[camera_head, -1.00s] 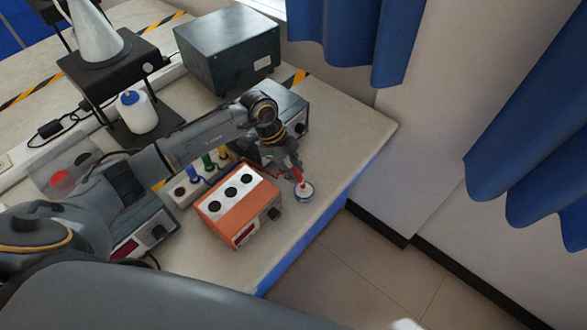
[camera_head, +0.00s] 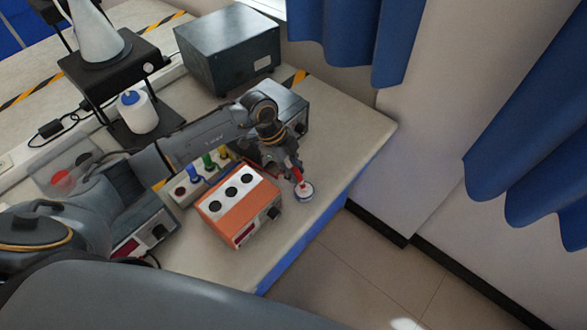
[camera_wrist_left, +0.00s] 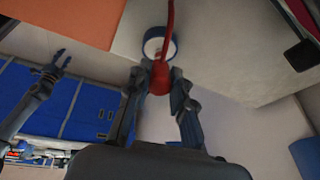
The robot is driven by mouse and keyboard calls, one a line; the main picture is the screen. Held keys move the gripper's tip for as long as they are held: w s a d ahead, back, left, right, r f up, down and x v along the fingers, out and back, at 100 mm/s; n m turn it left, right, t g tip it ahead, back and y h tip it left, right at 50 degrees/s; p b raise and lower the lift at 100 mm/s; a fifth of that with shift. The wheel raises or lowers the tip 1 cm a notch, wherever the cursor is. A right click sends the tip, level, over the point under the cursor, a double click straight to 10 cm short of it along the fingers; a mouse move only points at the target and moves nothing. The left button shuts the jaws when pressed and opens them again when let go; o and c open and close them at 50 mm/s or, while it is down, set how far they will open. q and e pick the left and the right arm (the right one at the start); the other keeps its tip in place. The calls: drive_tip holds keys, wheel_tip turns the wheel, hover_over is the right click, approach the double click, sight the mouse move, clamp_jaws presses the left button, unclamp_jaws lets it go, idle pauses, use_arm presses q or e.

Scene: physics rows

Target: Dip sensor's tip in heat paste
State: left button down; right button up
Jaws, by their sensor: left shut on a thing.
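My left gripper (camera_head: 291,170) is shut on a red sensor (camera_head: 299,179), held over the bench near its right edge. The sensor also shows between the fingers (camera_wrist_left: 157,88) in the left wrist view (camera_wrist_left: 159,76), with a red cable rising past it. Its lower end is at a small round jar of heat paste (camera_head: 304,195), with a white and blue rim (camera_wrist_left: 174,48). I cannot tell whether the tip touches the paste; the sensor partly hides the jar's inside. My right gripper (camera_wrist_left: 61,60) shows at the left of the left wrist view, with its fingers apart and empty.
An orange block with dark holes (camera_head: 238,205) stands just left of the jar. Behind it are a strip with coloured plugs (camera_head: 190,186) and grey instruments (camera_head: 228,48). The bench (camera_head: 353,128) is clear right of the jar, up to its edge.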

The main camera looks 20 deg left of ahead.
use_arm(q)
wheel_tip(320, 180, up, 7)
drive_tip(key=p, duration=0.6)
drive_tip(key=shift+p, duration=0.35)
idle(0.4)
idle(0.3)
